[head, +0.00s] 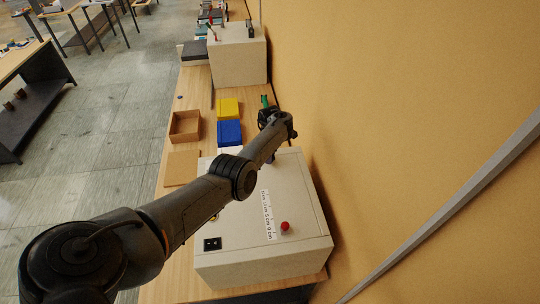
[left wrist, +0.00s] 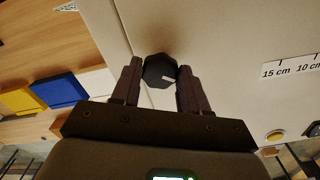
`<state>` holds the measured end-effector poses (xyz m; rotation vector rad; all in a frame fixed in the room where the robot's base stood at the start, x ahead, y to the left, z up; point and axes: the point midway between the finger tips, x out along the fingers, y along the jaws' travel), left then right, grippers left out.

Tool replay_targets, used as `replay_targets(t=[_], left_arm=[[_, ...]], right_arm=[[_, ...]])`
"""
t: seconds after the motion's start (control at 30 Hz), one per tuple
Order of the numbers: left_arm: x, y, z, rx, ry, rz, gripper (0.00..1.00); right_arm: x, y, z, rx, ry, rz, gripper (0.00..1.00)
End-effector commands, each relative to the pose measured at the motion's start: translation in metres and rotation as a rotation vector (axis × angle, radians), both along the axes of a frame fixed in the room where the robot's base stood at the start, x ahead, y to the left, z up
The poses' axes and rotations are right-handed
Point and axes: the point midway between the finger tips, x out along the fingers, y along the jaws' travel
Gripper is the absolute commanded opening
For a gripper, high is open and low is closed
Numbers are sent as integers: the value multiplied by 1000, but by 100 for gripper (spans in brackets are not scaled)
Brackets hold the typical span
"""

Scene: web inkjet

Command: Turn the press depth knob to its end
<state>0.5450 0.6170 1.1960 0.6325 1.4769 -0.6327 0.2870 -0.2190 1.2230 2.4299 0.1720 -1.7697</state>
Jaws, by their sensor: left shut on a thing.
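The press depth knob (left wrist: 158,69) is a black, many-sided knob with a white mark, on the pale machine box (left wrist: 220,50) in the left wrist view. My left gripper (left wrist: 160,72) has one finger on each side of the knob and is shut on it. The mark points to the right in that view. In the head view my left gripper (head: 274,122) is at the far end of the machine box (head: 240,262), and the knob is hidden there. My right gripper is not in view.
The box top carries a centimetre scale (head: 268,215), a red button (head: 285,226) and a black switch (head: 212,244). Yellow (head: 228,108) and blue (head: 229,132) bins and an open brown box (head: 185,126) stand beyond on the bench. A wall (head: 400,110) runs close along the right.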

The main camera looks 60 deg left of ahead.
Motion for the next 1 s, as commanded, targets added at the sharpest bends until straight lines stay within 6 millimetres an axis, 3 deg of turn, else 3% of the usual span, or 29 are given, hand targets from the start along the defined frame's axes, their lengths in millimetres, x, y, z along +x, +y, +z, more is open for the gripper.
replay_targets(t=[0.47,1.0], left_arm=[[2,-1,-2,-4,-3,454,14],[2,0,-4,-5,-2,966,14]], right_arm=[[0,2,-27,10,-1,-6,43],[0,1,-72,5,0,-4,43]])
